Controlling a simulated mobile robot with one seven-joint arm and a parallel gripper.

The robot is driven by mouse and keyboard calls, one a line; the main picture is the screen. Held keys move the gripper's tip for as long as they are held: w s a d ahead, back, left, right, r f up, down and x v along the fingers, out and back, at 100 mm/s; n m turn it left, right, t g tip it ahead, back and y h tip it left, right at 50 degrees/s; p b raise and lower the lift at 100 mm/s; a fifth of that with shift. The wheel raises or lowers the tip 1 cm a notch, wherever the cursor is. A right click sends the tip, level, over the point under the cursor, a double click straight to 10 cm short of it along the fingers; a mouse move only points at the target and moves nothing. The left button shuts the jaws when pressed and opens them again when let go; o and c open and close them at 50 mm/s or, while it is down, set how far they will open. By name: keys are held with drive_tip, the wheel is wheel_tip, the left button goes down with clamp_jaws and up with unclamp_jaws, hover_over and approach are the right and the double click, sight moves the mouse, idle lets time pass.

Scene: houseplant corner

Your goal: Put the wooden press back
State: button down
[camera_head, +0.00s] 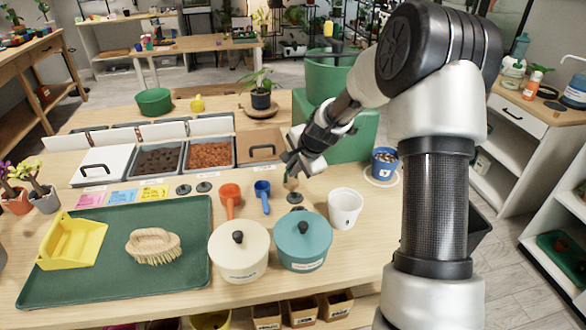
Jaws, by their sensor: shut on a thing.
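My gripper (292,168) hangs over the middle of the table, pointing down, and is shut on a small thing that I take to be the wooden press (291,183). Only a short part of the press shows below the fingers; the rest is hidden by the gripper. A small dark round disc (295,198) lies on the table directly under it. I cannot tell whether the press touches the disc.
Two similar discs (183,189) lie to the left. A blue scoop (262,196), an orange scoop (230,200), a white cup (345,208), a teal pot (303,241) and a cream pot (239,250) stand close by. Bins (211,154) line the back. A green tray (100,285) fills the left.

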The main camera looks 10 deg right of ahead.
drive_tip(key=shift+f, duration=0.2)
drive_tip(key=c, duration=1.8)
unclamp_jaws()
drive_tip(key=shift+c, duration=0.2)
drive_tip(key=shift+r, duration=0.1)
drive_tip(key=shift+r, duration=0.25)
drive_tip(key=p+v, duration=0.1)
drive_tip(key=v, duration=1)
drive_tip(key=shift+s+r, duration=0.25)
drive_tip(key=shift+r, duration=0.05)
drive_tip(key=shift+d, duration=0.1)
